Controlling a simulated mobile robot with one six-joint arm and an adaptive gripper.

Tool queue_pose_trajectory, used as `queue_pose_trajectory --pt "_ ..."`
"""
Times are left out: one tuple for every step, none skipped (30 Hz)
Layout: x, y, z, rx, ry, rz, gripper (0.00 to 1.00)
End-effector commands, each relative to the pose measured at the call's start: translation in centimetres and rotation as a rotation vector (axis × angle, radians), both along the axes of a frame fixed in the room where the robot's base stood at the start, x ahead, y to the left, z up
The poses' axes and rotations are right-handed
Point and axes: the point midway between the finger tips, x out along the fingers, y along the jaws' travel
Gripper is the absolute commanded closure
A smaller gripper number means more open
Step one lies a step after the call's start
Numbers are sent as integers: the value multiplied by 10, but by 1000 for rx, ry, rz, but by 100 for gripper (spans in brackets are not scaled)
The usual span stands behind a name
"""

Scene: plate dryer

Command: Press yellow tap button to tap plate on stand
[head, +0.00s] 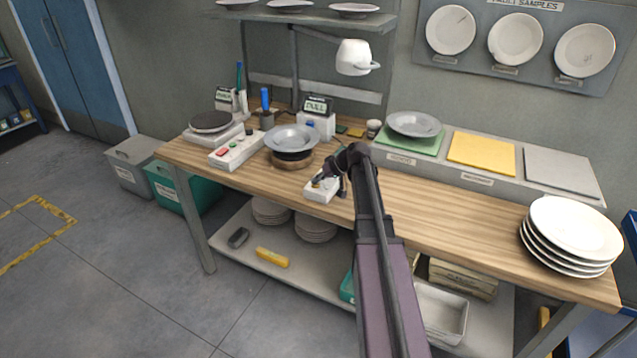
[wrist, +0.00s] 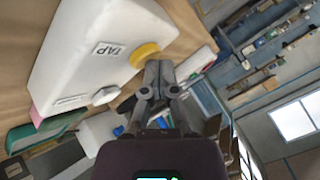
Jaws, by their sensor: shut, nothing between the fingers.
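A white box (head: 322,191) sits at the front edge of the wooden bench. In the wrist view the box (wrist: 95,45) carries a TAP label, a yellow button (wrist: 145,54) and a paler round button (wrist: 106,95). My gripper (wrist: 156,68) is shut and empty, its fingertips right beside the yellow button; I cannot tell if they touch it. In the head view my gripper (head: 325,178) is over the box and partly hides it. A grey plate (head: 292,137) lies on a round stand (head: 290,161) with a wooden base, left of and behind the box.
A display (head: 317,105) reading DULL stands behind the plate. A white control box (head: 237,150) with coloured buttons is to the left. Green (head: 408,140), yellow (head: 482,151) and grey (head: 560,171) pads line the back right. A plate stack (head: 571,233) stands at the right end.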

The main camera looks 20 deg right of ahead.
Motion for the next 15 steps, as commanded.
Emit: queue_pose_trajectory --pt "0 0 4 0 0 0 100" --pt "0 0 5 0 0 0 100" --pt "0 0 7 0 0 0 100" --pt "0 0 8 0 0 0 100" --pt "0 0 10 0 0 0 100" --pt "0 0 11 0 0 0 100" --pt "0 0 12 0 0 0 100" --pt "0 0 13 0 0 0 100" --pt "0 0 14 0 0 0 100" --pt "0 0 14 0 0 0 100" --pt "0 0 15 0 0 0 100" --pt "0 0 15 0 0 0 100" --pt "0 0 15 0 0 0 100" --pt "0 0 15 0 0 0 100" --pt "0 0 14 0 0 0 100"
